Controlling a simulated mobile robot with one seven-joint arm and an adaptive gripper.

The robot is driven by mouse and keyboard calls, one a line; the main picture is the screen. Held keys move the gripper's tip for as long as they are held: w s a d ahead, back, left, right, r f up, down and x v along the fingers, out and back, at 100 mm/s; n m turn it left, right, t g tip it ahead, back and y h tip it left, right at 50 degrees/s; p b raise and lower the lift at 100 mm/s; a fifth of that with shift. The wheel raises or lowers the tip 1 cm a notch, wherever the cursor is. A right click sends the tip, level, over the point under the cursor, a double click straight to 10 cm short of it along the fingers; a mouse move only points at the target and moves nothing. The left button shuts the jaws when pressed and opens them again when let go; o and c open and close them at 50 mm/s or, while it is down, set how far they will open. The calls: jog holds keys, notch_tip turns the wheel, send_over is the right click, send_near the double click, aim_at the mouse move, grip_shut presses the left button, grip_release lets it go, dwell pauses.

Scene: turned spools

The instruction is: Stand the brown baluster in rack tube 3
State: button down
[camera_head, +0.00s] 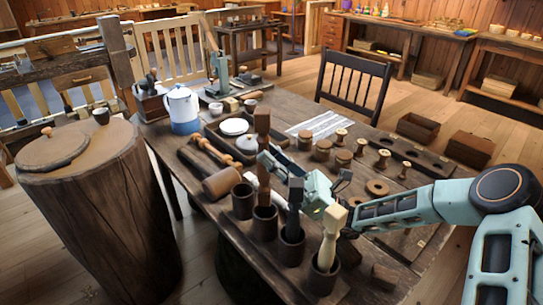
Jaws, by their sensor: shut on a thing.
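The brown baluster (263,128) stands about upright with its square end up. My gripper (271,163) is shut on it around its middle, reaching in from the right. Its lower part lines up with the second rack tube (265,221) from the left; I cannot tell how far inside it is. The leftmost tube (243,203) looks empty. A dark baluster (295,195) stands in the third tube from the left (291,248). A cream baluster (331,235) stands tilted in the rightmost tube (323,277). No tube numbers are readable.
A large wooden mallet (222,183) lies left of the tubes. A blue and white enamel pot (183,108) stands at the table's left. Several spools (342,158) stand behind my gripper. A dark chair (354,85) stands behind the table.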

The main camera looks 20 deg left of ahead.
jog(key=shift+d+f, duration=0.1)
jog(key=shift+f, duration=0.35)
dwell(0.3)
jog(key=shift+f, duration=0.15)
jog(key=shift+f+t, duration=0.3)
jog(key=shift+f, duration=0.3)
